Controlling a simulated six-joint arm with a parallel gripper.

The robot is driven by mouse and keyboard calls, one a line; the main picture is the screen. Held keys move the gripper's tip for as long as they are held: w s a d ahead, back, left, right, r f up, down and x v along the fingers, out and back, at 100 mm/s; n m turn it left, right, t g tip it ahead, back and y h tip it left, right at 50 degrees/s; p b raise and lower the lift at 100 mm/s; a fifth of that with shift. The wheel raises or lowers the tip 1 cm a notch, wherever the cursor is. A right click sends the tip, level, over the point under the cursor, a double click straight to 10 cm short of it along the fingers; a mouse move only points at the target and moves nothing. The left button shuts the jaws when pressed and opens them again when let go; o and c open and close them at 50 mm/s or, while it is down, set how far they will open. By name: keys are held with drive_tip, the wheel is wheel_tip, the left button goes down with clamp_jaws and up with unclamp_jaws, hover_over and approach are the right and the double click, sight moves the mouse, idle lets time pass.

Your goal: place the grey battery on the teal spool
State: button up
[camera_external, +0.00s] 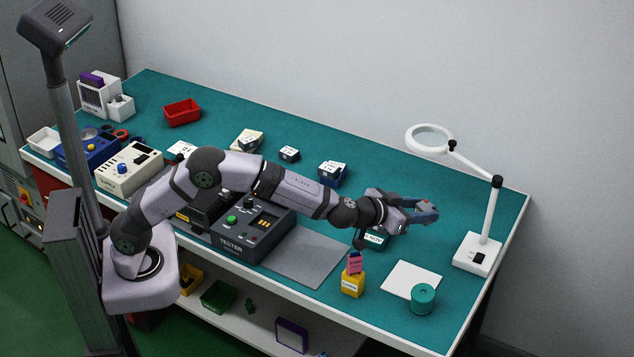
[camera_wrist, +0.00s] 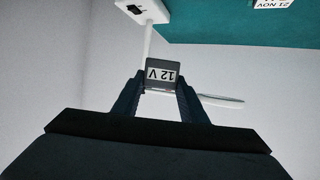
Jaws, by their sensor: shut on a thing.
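My gripper (camera_external: 424,212) is raised above the right part of the bench and is shut on the grey battery. In the wrist view the grey battery (camera_wrist: 162,73), with a white "12 V" label, sits between the two fingertips (camera_wrist: 160,84). In the external view the fingers largely hide it. The teal spool (camera_external: 423,299) stands upright near the front right edge of the bench, nearer the camera than my gripper. Nothing is on its top. The spool does not show in the wrist view.
A white sheet (camera_external: 405,280) lies beside the spool. A yellow holder (camera_external: 352,284) with a pink block (camera_external: 355,262) stands to the left. A magnifier lamp (camera_external: 478,254) stands at the right. The tester (camera_external: 245,238) is farther left.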

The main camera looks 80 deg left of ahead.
drive_tip(key=s+d+r+m+h+p, duration=0.1)
drive_tip(key=s+d+r+m+h, duration=0.15)
drive_tip(key=d, duration=0.85)
drive_tip(key=h+b, duration=0.2)
hover_over(417, 293)
drive_tip(key=shift+m+t+y, duration=0.25)
drive_tip(key=shift+m+t, duration=0.15)
drive_tip(key=shift+m, duration=0.05)
drive_tip(key=shift+f, duration=6.45)
drive_tip(key=shift+f, duration=0.55)
drive_tip(key=o, duration=1.2)
drive_tip(key=shift+c, duration=0.2)
drive_tip(key=shift+r, duration=0.1)
